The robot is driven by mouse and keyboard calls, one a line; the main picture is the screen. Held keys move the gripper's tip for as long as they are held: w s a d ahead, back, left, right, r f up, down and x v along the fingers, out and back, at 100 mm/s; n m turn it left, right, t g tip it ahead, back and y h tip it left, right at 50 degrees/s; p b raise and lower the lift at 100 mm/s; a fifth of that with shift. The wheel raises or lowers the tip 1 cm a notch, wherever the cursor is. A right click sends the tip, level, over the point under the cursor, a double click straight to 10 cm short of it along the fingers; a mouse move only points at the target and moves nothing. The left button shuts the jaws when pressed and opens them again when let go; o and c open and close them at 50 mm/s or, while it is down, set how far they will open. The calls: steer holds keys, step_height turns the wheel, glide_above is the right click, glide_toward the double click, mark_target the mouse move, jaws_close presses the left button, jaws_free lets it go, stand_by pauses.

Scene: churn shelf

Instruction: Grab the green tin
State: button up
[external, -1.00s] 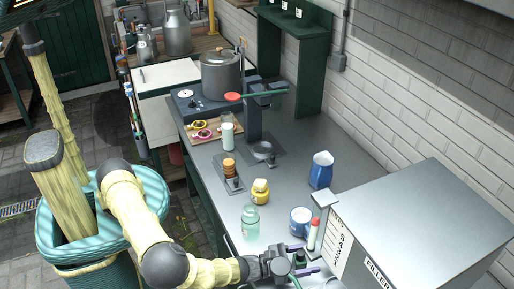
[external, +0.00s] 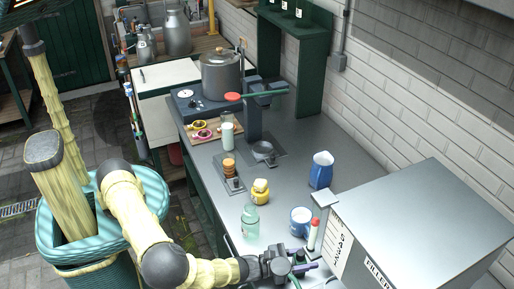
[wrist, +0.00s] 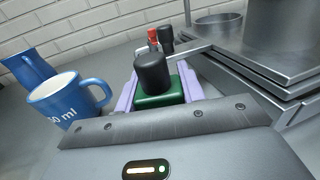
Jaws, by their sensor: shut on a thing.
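The green tin (wrist: 181,87) has a black cap and stands between the two purple fingers of my gripper (wrist: 158,92) in the wrist view. The fingers are shut on its sides. In the external view my gripper (external: 306,258) is low over the front of the counter, just below the blue and white mug. There the tin is mostly hidden by the gripper and shows only as a small dark shape.
A blue and white mug (external: 300,221) and a blue jug (external: 322,170) stand close by. A red-capped tube (external: 313,235) is beside the large grey filler box (external: 425,225). A glass jar (external: 250,222) and a yellow pot (external: 260,192) stand left of the mug.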

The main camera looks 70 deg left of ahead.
steer(key=shift+r, duration=0.5)
step_height(320, 180, up, 2)
steer(key=shift+r+b, duration=0.1)
steer(key=shift+b, duration=0.4)
steer(key=b+v, duration=0.3)
steer(key=v, duration=1.5)
